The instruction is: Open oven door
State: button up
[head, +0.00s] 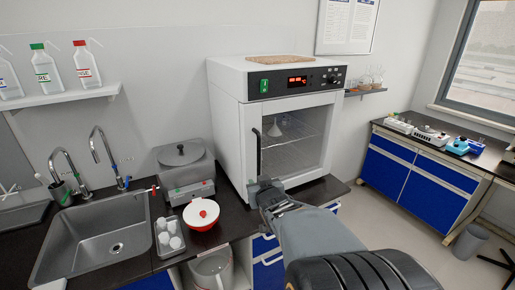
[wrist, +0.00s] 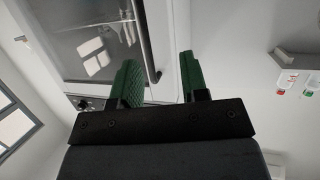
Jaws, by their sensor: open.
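The white oven (head: 228,138) stands on the dark counter, and its glass door (head: 300,135) is shut. A dark vertical handle (head: 257,152) runs along the door's left edge. The wrist view shows the door at a slant, with the handle (wrist: 147,45) running down between my fingers. My gripper (head: 262,184) is at the lower end of the handle in the head view. Its green-padded fingers (wrist: 158,72) are open, one on each side of the handle in the picture. I cannot tell whether either finger touches it.
A metal bath (head: 185,165), a red-and-white round pot (head: 202,214) and a small tray of white cups (head: 168,238) stand left of the oven. A sink (head: 95,240) is farther left. Open floor lies right of the oven, before a blue cabinet (head: 420,185).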

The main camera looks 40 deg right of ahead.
aim_at(259, 152)
jog(key=d+r+t, duration=0.3)
jog(key=d, duration=0.1)
jog(key=shift+h, duration=0.3)
jog(key=p+x, duration=0.1)
jog(key=x, duration=0.3)
jog(key=p+x, duration=0.1)
jog(key=x, duration=0.4)
jog(key=p+x, duration=0.2)
jog(key=x, duration=0.2)
jog(key=shift+w+r, duration=0.15)
jog(key=shift+r, duration=0.2)
grip_shut()
